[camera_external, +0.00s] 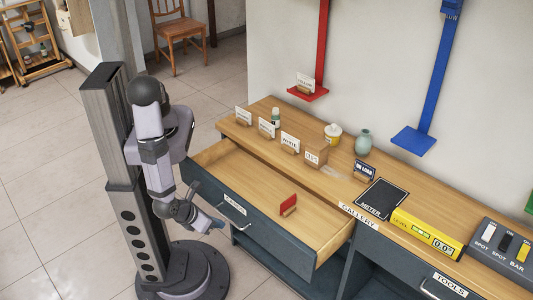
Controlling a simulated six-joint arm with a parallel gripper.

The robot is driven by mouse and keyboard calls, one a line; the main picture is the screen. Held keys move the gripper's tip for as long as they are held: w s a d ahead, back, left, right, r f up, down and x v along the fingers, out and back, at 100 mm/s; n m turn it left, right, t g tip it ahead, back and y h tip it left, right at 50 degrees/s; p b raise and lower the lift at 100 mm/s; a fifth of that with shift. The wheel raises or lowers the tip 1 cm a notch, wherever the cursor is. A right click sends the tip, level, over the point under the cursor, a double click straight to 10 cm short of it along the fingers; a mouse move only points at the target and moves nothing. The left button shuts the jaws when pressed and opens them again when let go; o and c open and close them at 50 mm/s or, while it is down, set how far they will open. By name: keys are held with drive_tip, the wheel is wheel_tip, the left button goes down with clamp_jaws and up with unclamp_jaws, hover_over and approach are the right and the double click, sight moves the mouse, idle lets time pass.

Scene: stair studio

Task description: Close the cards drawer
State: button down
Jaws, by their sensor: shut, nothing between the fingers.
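The cards drawer (240,210) stands pulled far out of the wooden-topped bench. Its dark front carries a white label and a pale bar handle (231,217). A red card in a small wooden holder (288,204) stands inside the drawer; the rest of its wooden floor looks bare. My gripper (218,225) is shut and empty, low in front of the drawer front, close to the left end of the handle. I cannot tell whether it touches the handle.
The tools drawer (420,287) is at lower right. Tiled floor lies open at left.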

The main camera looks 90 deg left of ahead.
sight(229, 219)
drive_tip(key=shift+w+a+f, duration=0.15)
drive_tip(key=shift+w+a, duration=0.55)
drive_tip(key=shift+a, duration=0.05)
drive_tip(key=shift+w, duration=0.1)
drive_tip(key=shift+w+a, duration=0.4)
drive_tip(key=shift+a, duration=0.1)
drive_tip(key=w+a+b, duration=0.4)
drive_tip(key=w+a, duration=0.9)
drive_tip(key=shift+w+a+f+b, duration=0.1)
drive_tip(key=shift+a+b, duration=0.05)
drive_tip(key=shift+b, duration=0.2)
drive_tip(key=shift+w+a, duration=0.4)
drive_tip(key=shift+w, duration=0.05)
drive_tip(key=shift+w+a+r, duration=0.1)
drive_tip(key=shift+r, duration=0.1)
